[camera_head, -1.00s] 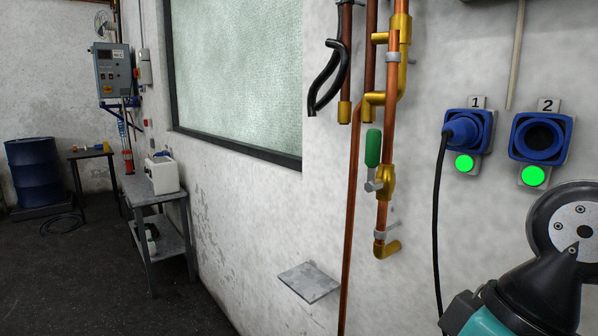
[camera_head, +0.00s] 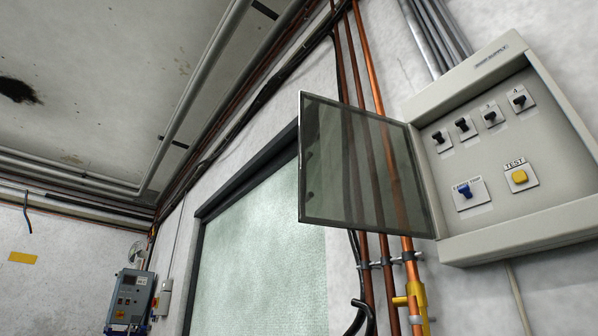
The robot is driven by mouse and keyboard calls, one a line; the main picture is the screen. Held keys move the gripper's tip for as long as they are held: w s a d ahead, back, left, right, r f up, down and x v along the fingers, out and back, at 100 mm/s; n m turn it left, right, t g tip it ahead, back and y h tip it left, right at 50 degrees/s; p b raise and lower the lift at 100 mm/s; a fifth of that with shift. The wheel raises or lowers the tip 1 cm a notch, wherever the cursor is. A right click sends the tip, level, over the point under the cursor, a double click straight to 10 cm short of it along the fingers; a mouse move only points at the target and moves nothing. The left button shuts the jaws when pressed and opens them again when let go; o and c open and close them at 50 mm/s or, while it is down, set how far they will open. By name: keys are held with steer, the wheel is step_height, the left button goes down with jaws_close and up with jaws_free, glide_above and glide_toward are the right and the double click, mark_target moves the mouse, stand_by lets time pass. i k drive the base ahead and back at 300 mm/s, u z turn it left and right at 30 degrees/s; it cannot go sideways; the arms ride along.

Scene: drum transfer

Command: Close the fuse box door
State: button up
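The fuse box (camera_head: 530,238) is a light grey cabinet on the wall at the right. Its dark, see-through door (camera_head: 355,170) is hinged on the box's left side and stands wide open, swung out to the left. Inside the box are a row of black switches (camera_head: 464,125), a blue switch (camera_head: 466,191) and a yellow TEST button (camera_head: 519,177). My gripper is not in this view, so its place relative to the door is hidden.
Copper pipes (camera_head: 369,75) with a brass fitting (camera_head: 415,298) run down the wall behind the door. A large frosted window (camera_head: 262,255) is left of them. A blue-grey control box (camera_head: 130,297) hangs at the lower left.

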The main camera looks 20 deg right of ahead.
mark_target(359, 170)
steer(key=u, duration=0.65)
steer(key=i, duration=3.1)
steer(key=z, duration=4.6)
